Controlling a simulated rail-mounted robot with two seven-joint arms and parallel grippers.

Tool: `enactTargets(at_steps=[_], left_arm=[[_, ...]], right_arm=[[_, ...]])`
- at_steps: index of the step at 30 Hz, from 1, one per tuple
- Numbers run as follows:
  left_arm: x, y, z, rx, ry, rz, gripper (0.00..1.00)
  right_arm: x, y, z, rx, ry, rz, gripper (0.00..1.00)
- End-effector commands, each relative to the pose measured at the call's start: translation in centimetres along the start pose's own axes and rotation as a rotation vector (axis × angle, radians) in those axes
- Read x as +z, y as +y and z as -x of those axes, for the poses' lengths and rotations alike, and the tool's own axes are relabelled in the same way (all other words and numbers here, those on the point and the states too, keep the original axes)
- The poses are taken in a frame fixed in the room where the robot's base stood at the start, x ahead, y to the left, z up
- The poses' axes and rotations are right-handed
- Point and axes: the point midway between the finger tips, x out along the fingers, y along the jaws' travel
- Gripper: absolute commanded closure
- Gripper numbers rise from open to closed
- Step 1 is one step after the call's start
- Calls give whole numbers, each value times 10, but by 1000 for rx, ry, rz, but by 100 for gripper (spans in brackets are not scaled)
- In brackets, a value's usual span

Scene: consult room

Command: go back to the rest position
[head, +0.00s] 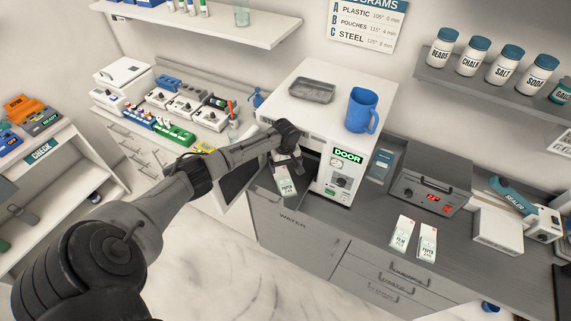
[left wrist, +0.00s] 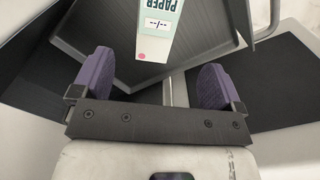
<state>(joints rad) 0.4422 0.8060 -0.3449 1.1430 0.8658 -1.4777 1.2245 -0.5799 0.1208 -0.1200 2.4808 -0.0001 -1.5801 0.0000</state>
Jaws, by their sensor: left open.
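My left arm comes in from the left in the head view. Its gripper (head: 288,160) is at the front of the white steriliser (head: 340,178), by the dark open chamber. In the left wrist view the two purple fingers (left wrist: 153,75) stand wide apart with nothing between them. A paper pouch packet (left wrist: 157,28) lies just beyond the fingertips on a grey tray (left wrist: 205,45). The packet also shows in the head view (head: 287,181), below the gripper. The gripper hides part of the chamber opening. My right gripper is not in view.
The steriliser's open door (head: 239,176) stands left of the gripper. A blue jug (head: 361,110) and a grey tray (head: 312,91) stand on the steriliser. Floor in front is clear.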

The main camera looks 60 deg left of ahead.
Motion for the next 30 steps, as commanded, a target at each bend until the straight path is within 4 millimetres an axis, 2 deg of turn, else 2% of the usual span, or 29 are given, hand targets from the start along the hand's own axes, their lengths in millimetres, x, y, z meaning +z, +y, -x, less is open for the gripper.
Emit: enactTargets(at_steps=[14, 17, 21, 23, 26, 29, 30], left_arm=[[0, 0, 3, -1, 4, -27, 8], [-1, 1, 5, -6, 19, -129, 8], [4, 12, 20, -11, 93, -432, 8], [13, 23, 31, -13, 153, -613, 8], [44, 46, 55, -10, 287, -940, 8], [87, 61, 75, 0, 416, -1194, 8], [108, 64, 82, 11, 465, -1278, 8]], right_arm=[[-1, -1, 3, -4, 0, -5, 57], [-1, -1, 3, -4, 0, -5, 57], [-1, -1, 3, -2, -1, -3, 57], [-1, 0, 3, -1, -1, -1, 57], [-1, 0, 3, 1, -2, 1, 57], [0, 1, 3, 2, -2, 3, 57], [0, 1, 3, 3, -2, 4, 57]])
